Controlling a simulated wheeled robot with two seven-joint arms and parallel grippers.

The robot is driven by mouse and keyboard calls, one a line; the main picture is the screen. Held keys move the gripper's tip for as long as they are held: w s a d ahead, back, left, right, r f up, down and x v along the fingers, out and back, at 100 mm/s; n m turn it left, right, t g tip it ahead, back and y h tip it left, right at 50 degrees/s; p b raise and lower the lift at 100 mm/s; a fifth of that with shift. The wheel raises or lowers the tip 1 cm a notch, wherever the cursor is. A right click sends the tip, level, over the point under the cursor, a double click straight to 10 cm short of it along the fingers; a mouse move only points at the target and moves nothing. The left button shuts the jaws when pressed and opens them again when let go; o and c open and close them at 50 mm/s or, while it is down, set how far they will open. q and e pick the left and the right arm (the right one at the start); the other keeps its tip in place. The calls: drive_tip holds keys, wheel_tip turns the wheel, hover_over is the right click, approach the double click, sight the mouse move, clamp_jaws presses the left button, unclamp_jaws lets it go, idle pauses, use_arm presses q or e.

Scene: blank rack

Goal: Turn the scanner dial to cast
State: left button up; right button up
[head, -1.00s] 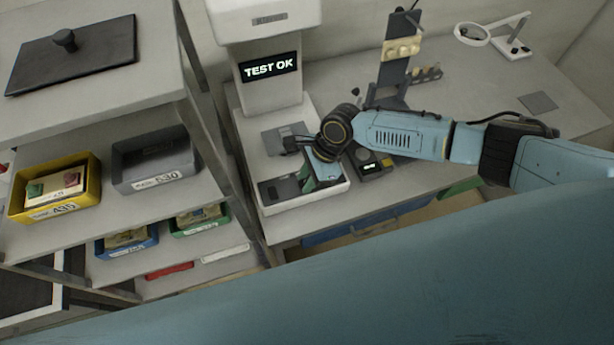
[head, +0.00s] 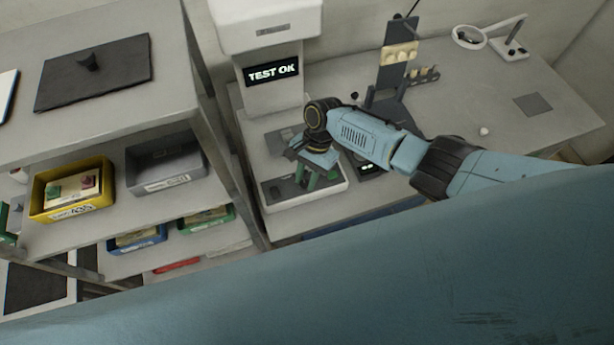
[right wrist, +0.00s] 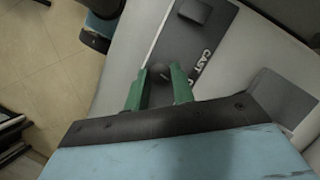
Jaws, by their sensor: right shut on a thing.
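The scanner is a white machine (head: 272,97) with a lit screen (head: 272,70) reading "TEST OK". A dark panel (head: 275,190) lies on its base. My right gripper (head: 315,180), with green fingers, points down over this panel. In the right wrist view the dark round dial (right wrist: 160,72) sits between the two green fingertips of my right gripper (right wrist: 160,78), which is shut on it. The word "CAST" (right wrist: 200,62) is printed on the panel just right of the dial. The head view does not show the dial clearly. My left gripper is not in view.
A shelf rack (head: 210,95) stands close on the left, with yellow (head: 40,212), grey (head: 128,185), blue and green bins. Behind my right arm are a dark stand (head: 392,70) and a magnifier lamp (head: 512,45). The bench's right part is fairly clear.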

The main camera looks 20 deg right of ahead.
drive_tip(key=n, duration=0.2)
drive_tip(key=n+h+b, duration=0.1)
drive_tip(key=n, duration=0.1)
drive_tip(key=n+g, duration=0.1)
drive_tip(key=shift+w+a+n+h, duration=0.1)
drive_tip(key=shift+a+n+h, duration=0.15)
drive_tip(key=shift+n+h, duration=0.15)
drive_tip(key=shift+a+n+g+h+b, duration=0.1)
drive_tip(key=shift+n+g+h+b, duration=0.4)
drive_tip(key=shift+n, duration=1.7)
drive_tip(key=shift+h, duration=0.4)
drive_tip(key=o, duration=1)
drive_tip(key=v, duration=1.3)
drive_tip(key=shift+r, duration=0.3)
